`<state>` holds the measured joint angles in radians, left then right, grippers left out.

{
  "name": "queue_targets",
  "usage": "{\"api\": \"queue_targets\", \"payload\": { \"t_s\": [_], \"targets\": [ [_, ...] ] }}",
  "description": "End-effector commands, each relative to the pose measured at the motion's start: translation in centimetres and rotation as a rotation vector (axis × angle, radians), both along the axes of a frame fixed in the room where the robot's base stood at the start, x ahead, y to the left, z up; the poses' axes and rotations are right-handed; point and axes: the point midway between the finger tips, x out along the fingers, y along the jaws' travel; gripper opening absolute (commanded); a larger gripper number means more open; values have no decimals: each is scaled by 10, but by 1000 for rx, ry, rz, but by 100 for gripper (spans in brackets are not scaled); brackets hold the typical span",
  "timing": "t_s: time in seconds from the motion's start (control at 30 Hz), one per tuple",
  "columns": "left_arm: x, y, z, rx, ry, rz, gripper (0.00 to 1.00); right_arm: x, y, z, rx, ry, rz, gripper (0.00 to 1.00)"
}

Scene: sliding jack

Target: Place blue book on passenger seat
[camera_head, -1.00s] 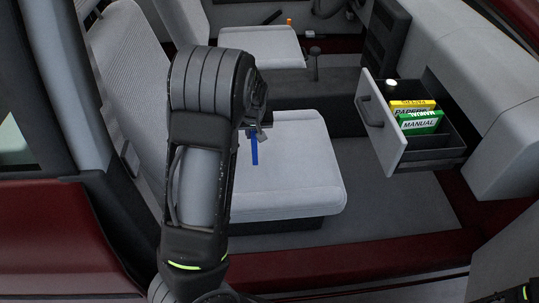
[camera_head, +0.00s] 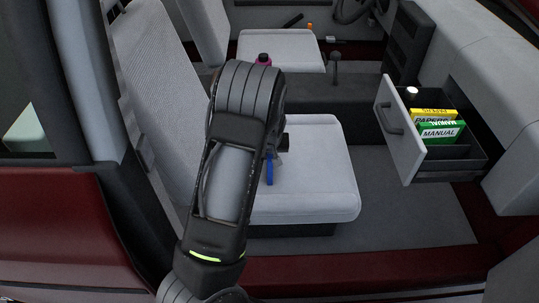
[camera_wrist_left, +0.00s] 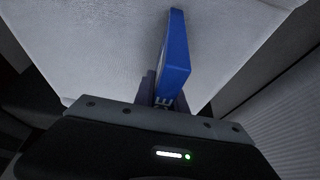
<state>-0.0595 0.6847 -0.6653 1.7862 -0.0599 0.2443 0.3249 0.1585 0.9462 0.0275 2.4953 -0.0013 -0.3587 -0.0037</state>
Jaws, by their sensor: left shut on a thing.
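The blue book (camera_head: 269,172) shows as a narrow blue strip in the head view, over the light grey passenger seat (camera_head: 325,190). In the left wrist view the blue book (camera_wrist_left: 177,45) is held edge-on, with the pale seat cushion (camera_wrist_left: 90,45) behind it. My left gripper (camera_head: 277,150) is shut on the book above the seat; my forearm hides much of it in the head view. Its fingers also show in the left wrist view (camera_wrist_left: 163,95). I cannot tell whether the book touches the cushion. My right gripper is not in view.
An open drawer (camera_head: 390,130) at the right holds a yellow book (camera_head: 434,113), a green manual (camera_head: 440,132) and a white-capped item (camera_head: 412,93). A gear lever (camera_head: 335,70) rises beyond the seat. The cushion's right part is clear.

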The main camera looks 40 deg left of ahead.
Motion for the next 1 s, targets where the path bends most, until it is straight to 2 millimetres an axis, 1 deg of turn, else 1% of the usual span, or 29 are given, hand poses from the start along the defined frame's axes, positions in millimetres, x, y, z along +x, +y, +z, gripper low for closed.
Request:
{"api": "queue_targets", "payload": {
  "t_s": [0.23,0.33,0.37,0.6,0.63,0.87,1.0],
  "targets": [
    [1,0,0,1,-2,0,0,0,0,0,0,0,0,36],
    [0,0,-3,1,-1,0,0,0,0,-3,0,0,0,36],
    [0,0,-3,1,-1,0,17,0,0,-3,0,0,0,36],
    [0,0,-2,1,-1,0,37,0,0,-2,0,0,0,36],
    [0,0,-2,1,-1,0,38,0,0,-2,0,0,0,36],
    [0,0,-2,1,-1,0,38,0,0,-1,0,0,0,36],
    [0,-1,5,1,-2,0,38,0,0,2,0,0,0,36]
  ]
}}
